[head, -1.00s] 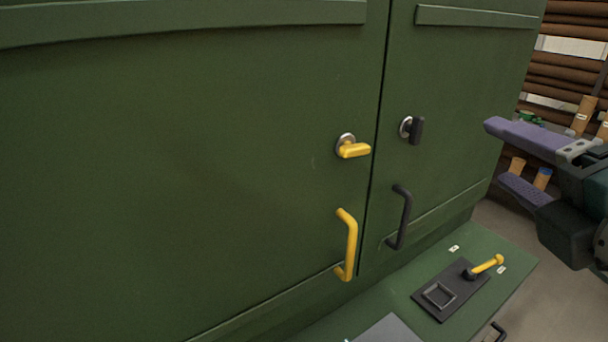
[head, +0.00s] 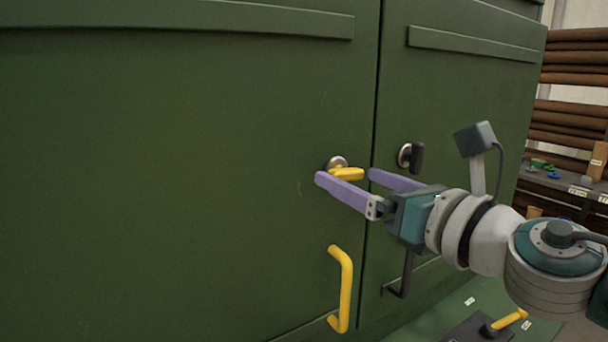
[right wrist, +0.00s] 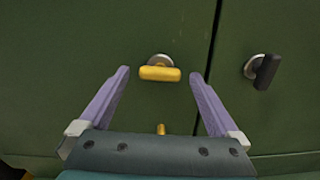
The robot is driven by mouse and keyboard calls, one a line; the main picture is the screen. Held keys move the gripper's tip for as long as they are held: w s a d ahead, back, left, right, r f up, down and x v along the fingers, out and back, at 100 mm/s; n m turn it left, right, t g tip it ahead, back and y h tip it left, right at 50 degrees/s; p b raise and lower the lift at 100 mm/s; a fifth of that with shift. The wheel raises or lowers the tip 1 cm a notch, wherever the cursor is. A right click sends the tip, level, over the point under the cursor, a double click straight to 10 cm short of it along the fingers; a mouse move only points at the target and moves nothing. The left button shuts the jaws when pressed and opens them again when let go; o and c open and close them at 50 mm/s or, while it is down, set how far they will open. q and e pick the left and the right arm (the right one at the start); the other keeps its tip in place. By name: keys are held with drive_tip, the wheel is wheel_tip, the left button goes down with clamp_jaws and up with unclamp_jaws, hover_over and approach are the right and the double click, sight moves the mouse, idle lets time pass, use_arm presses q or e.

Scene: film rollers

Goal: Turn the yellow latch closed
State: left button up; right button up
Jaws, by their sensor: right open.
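The yellow latch (head: 347,174) is a short bar on a round silver base on the left green cabinet door. In the right wrist view the yellow latch (right wrist: 160,73) lies level across the picture, between and just beyond the fingertips. My right gripper (head: 345,176) is open, its two purple fingers pointing at the door. The right gripper (right wrist: 163,74) holds nothing in the wrist view. I cannot tell whether a finger touches the latch. My left gripper is not in view.
A black latch (head: 416,157) stands upright on the right door, close to my right gripper. A yellow handle (head: 345,290) is below the yellow latch. A black handle (head: 406,275) is partly behind my arm. A green ledge (head: 450,310) juts out below the doors.

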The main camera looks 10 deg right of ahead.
drive_tip(key=shift+w+a, duration=0.25)
drive_tip(key=shift+w, duration=0.3)
drive_tip(key=c, duration=1.4)
drive_tip(key=shift+o, duration=0.2)
